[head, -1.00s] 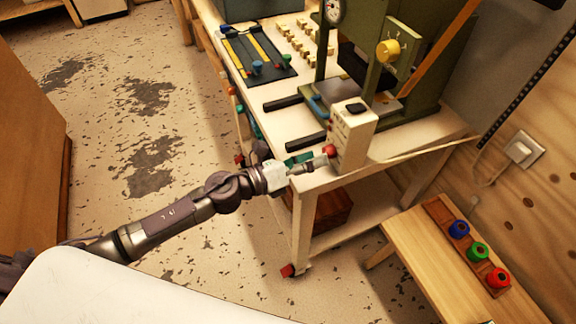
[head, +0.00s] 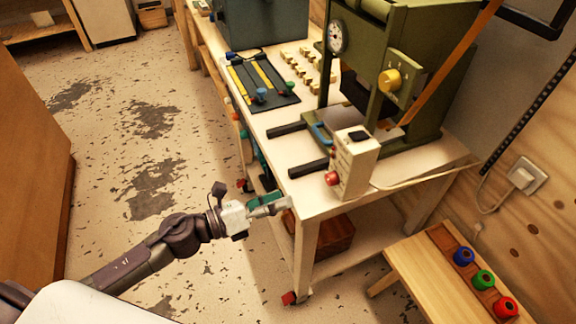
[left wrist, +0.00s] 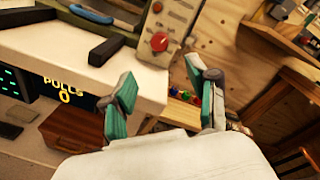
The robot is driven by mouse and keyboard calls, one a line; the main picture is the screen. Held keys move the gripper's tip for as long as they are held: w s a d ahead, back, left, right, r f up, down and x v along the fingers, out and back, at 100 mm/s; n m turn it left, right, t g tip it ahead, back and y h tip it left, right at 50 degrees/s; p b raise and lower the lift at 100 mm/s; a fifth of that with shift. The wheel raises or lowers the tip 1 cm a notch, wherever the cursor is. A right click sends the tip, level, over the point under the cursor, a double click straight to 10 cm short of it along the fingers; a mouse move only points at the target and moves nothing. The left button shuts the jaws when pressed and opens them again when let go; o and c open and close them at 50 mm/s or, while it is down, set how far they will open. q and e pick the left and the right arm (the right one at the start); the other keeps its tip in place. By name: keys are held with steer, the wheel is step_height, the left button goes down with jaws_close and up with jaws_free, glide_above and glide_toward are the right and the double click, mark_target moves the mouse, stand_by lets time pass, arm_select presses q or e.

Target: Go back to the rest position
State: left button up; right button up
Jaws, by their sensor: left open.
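My left gripper (head: 270,204) is just off the front corner of the white workbench (head: 325,200) in the head view. In the left wrist view its two teal-padded fingers (left wrist: 168,105) are spread apart with nothing between them. A control box (head: 354,165) with a red knob (head: 332,179) stands on the bench near that corner, apart from the fingers. The red knob also shows in the left wrist view (left wrist: 159,41). A green press (head: 400,75) stands behind the box. My right gripper is not in view.
A low wooden bench (head: 420,275) at the right carries blue, green and red rolls (head: 483,279) in a wooden rack. A black tray (head: 262,82) lies further along the workbench. A wooden cabinet (head: 35,150) stands at the left. The floor between is open.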

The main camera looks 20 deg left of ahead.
arm_select(q)
steer(key=w+a+f+n+t+y, duration=0.25)
steer(key=a+f+n+y, duration=0.45)
steer(key=f+n, duration=0.6)
steer(key=s+a+f+n+g+y, duration=0.2)
steer(key=s+a+f+n, duration=0.15)
steer(key=f, duration=0.55)
steer(key=s+a+f+n+g+y, duration=0.25)
steer(key=a+f+n, duration=0.2)
steer(key=f, duration=0.45)
steer(key=s+f+n+g+y+p, duration=0.1)
steer(key=s+f+n+g+y, duration=0.15)
steer(key=s+f+n, duration=0.85)
steer(key=s+d+f+n+g, duration=0.1)
steer(key=s+f, duration=0.4)
steer(key=s, duration=0.6)
steer(key=s+d+f+n+g+h, duration=0.1)
steer(key=s+d+f+g, duration=0.3)
steer(key=s, duration=0.8)
steer(key=shift+d+f+n+g, duration=0.35)
steer(key=shift+n+g, duration=0.3)
steer(key=shift+n, duration=0.05)
steer(key=shift+w, duration=0.1)
